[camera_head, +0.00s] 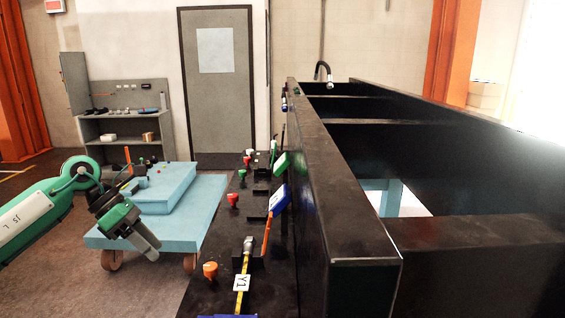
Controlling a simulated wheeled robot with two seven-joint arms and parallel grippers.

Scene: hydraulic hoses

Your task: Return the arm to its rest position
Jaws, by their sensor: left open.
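My left arm (40,212) comes in from the left edge, white and green. My left gripper (146,243) hangs at its end in front of the light blue cart, tilted down to the right. It is open, and I see nothing between its fingers. It is apart from the hoses and fittings on the black bench. My right gripper is not in view.
A long black frame (345,200) fills the right side. Beside it, a dark bench (203,295) carries a yellow hose labelled Y1 (242,284), an orange knob (210,271) and several fittings. A light blue cart (205,205) stands behind my gripper. Shelves (125,125) stand at the back wall.

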